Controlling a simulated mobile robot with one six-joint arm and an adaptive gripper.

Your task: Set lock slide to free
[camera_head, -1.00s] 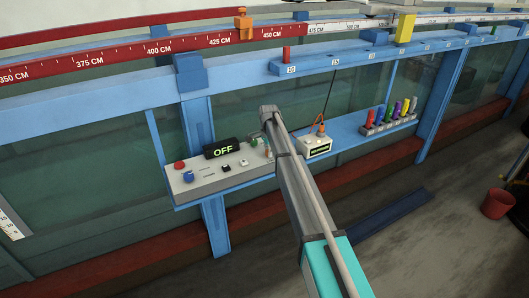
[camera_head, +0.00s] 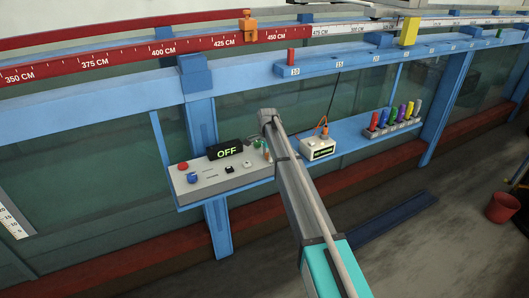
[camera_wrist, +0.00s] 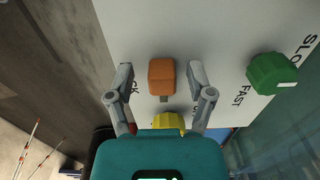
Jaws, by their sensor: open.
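The lock slide looks to be the orange block (camera_wrist: 161,76) on the pale panel face (camera_wrist: 220,25) in the wrist view. Lettering ending in "CK" shows beside it, partly covered by a finger. A small dark slot mark shows just below the block. My gripper (camera_wrist: 160,86) is open, one finger on each side of the block, with gaps visible. Whether the fingertips reach down to its height I cannot tell. In the head view the control panel (camera_head: 209,187) shows an "OFF" display (camera_head: 225,150); my arm hides its right end and the gripper is hard to make out.
A green knob (camera_wrist: 271,73) marked "FAST" and "SLOW" sits right of the block. A yellow knob (camera_wrist: 168,121) is partly hidden by my gripper body. In the head view, a white box (camera_head: 318,149) and a rack of coloured pieces (camera_head: 393,129) stand on the blue shelf.

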